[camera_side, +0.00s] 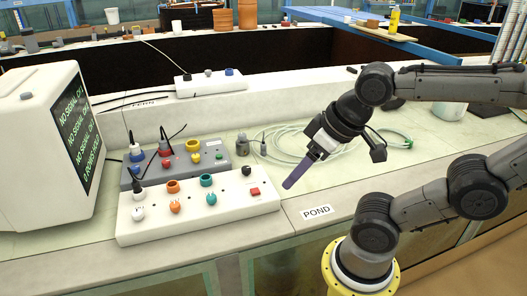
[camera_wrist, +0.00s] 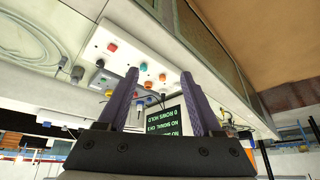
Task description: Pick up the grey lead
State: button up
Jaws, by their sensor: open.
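A small grey plug-like piece (camera_side: 241,144) stands on the bench right of the grey socket box, beside a thin coiled cable; it looks like the grey lead, though I cannot be sure. It also shows at the left in the wrist view (camera_wrist: 77,73). My gripper (camera_side: 289,185) is right of and nearer than it, above the bench, with purple fingers pointing down-left. In the wrist view the two fingers (camera_wrist: 160,74) are apart with nothing held between them. The white socket panel (camera_side: 265,207) lies to the left of my gripper, with coloured sockets and a red button.
A monitor (camera_side: 35,150) stands at the left. A white power strip (camera_side: 205,84) lies behind. A pale coiled hose (camera_side: 340,152) lies behind my gripper. Bench near the POND label (camera_side: 316,212) is clear.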

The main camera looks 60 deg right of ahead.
jog(key=w+d+r+m+h, duration=0.2)
jog(key=w+d+r+m, duration=0.35)
jog(key=w, duration=0.35)
jog(key=w+d+r+m+h, duration=0.1)
jog(key=w+d+r+m, duration=0.4)
jog(key=w, duration=0.4)
jog(key=w+d+f+m+h, duration=0.1)
jog(key=w+d+f+m, duration=0.1)
jog(key=w+d, duration=0.55)
jog(key=m+g, duration=0.4)
jog(key=g, duration=0.1)
send_over(263, 144)
jog(key=a, duration=0.3)
notch_tip(263, 144, down, 30)
jog(key=shift+h, duration=0.3)
jog(key=shift+x, duration=3.1)
jog(key=shift+s+d, duration=0.15)
jog(key=shift+s, duration=0.05)
grip_shut()
